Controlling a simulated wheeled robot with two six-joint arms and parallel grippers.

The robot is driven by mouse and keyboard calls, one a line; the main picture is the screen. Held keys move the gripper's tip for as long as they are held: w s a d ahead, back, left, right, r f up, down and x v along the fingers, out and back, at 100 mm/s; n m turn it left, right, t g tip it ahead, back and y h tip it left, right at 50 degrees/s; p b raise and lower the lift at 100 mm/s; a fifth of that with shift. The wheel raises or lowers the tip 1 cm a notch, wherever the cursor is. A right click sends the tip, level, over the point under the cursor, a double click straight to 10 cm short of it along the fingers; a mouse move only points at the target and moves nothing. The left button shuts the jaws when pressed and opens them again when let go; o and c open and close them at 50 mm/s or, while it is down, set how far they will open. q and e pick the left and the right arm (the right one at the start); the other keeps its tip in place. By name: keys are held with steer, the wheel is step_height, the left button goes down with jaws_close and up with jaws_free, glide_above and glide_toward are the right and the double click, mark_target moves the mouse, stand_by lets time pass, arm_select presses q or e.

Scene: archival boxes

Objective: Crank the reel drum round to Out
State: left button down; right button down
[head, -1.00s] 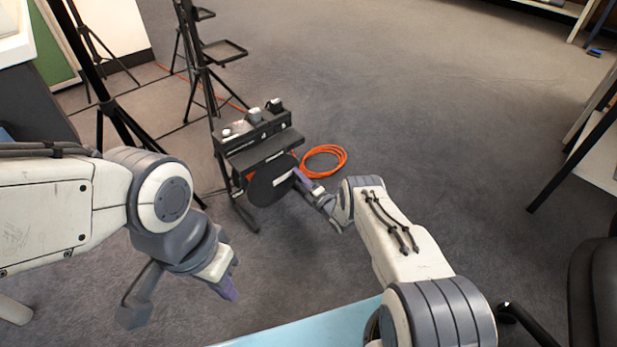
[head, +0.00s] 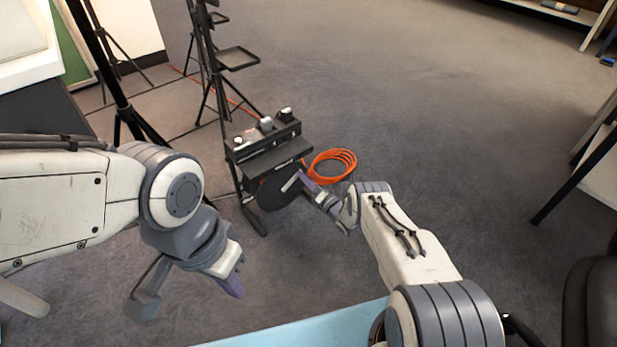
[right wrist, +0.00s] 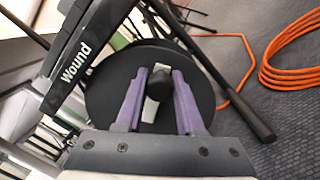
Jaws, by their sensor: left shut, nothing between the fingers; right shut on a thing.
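The reel drum (head: 268,197) is a black disc on the front of a dark stand, with a pale strip near its right side. It also shows in the right wrist view (right wrist: 112,92). My right gripper (head: 303,180) is at the drum's right side. Its purple fingers are shut on the black crank knob (right wrist: 159,84), seen end-on in front of the disc. A bar left of the disc reads "Wound" (right wrist: 76,62); I see no "Out" mark. My left gripper (head: 238,287) is shut and empty, low and left of the drum, over the floor.
A coiled orange cable (head: 332,166) lies on the carpet right of the stand, and a strand runs behind. Black tripods (head: 122,90) stand behind and to the left. A light blue surface (head: 300,328) is at the bottom edge. Carpet to the right is open.

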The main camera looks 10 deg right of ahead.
steer(key=shift+a, duration=0.25)
steer(key=c, duration=0.5)
jaws_free()
steer(key=shift+c, duration=0.2)
steer(key=shift+d, duration=0.1)
steer(key=shift+s+d, duration=0.15)
steer(key=shift+s, duration=0.05)
steer(key=p+v, duration=0.5)
steer(key=v, duration=0.5)
